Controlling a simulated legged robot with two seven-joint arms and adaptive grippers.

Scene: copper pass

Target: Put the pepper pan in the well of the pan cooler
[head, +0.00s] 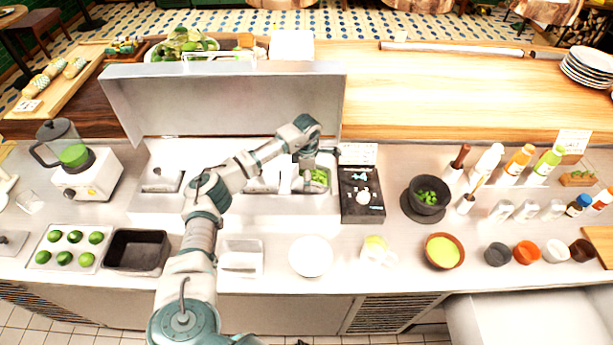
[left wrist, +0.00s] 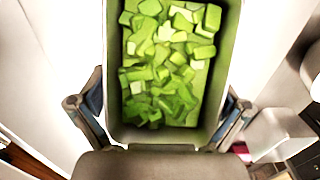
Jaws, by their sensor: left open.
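The pepper pan, a narrow deep metal pan of green pepper cubes, shows at the right end of the pan cooler in the head view (head: 309,187). In the left wrist view the pan (left wrist: 230,50) lies lengthwise ahead of the gripper. The pan cooler (head: 222,101) is a long steel box with its lid raised and wells along its top. My left gripper (head: 308,160) is above the pan's far end. Its open fingers (left wrist: 158,106) stand on either side of the pan, apart from its walls. I cannot tell how deep the pan sits. My right gripper is out of view.
In front are a black empty tub (head: 137,250), a white container (head: 241,258), a white plate (head: 311,256) and a lime tray (head: 92,258). A blender (head: 87,180) stands left.

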